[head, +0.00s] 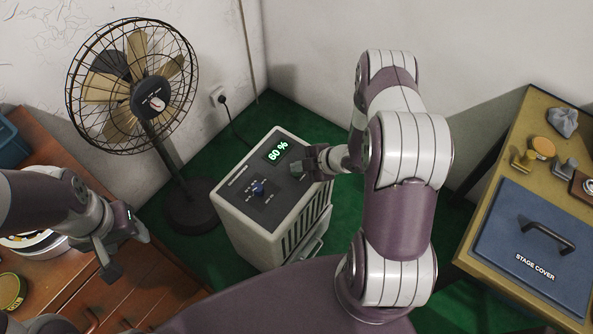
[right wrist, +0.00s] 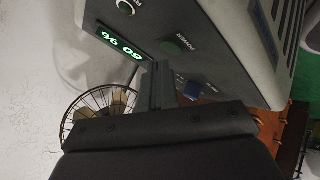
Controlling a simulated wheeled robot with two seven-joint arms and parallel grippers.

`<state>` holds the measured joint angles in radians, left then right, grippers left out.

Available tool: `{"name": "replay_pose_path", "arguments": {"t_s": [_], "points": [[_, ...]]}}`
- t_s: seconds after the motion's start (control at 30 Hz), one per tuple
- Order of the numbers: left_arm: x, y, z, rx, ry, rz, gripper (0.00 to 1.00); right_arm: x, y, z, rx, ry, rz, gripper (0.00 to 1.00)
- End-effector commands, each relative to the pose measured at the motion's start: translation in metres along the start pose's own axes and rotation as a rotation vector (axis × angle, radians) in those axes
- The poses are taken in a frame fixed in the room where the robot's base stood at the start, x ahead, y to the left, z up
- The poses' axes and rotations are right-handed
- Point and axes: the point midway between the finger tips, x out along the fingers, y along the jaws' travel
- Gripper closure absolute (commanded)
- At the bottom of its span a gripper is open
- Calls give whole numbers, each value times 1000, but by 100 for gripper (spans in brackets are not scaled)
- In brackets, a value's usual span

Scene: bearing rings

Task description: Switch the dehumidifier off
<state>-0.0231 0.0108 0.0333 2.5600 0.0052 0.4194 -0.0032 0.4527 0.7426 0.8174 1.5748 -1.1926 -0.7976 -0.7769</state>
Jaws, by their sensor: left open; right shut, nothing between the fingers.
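The white dehumidifier (head: 243,232) stands on the green floor, its dark top panel facing up. Its display (head: 276,150) is lit with green digits and a percent sign, and also shows in the right wrist view (right wrist: 122,46). A blue knob (head: 258,187) sits on the panel. In the right wrist view a green button (right wrist: 178,46) marked POWER lies between the display and the blue knob (right wrist: 193,90). My right gripper (head: 303,166) is shut and empty by the panel's right side; contact is unclear. My left gripper (head: 124,252) is open and empty, left of the dehumidifier.
A fan (head: 132,85) stands behind left. A wooden cabinet (head: 150,290) is at lower left. A yellow bench (head: 505,160) at right bears a blue stage cover (head: 530,215) with a handle. A cable runs from the wall socket (head: 217,97) toward the dehumidifier.

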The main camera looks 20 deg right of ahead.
Motion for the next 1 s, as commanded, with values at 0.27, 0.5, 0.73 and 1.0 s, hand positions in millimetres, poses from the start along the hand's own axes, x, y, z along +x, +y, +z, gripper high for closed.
{"name": "replay_pose_path", "arguments": {"t_s": [0.27,0.5,0.73,1.0], "points": [[6,0,1,0,0,0,44,6,-5,4,0,0,0,100],[6,0,1,0,0,0,44,6,-5,4,0,0,0,100],[8,0,1,0,0,0,44,8,-6,6,0,0,0,100],[0,0,0,0,0,0,44,2,-1,1,0,0,0,100]]}}
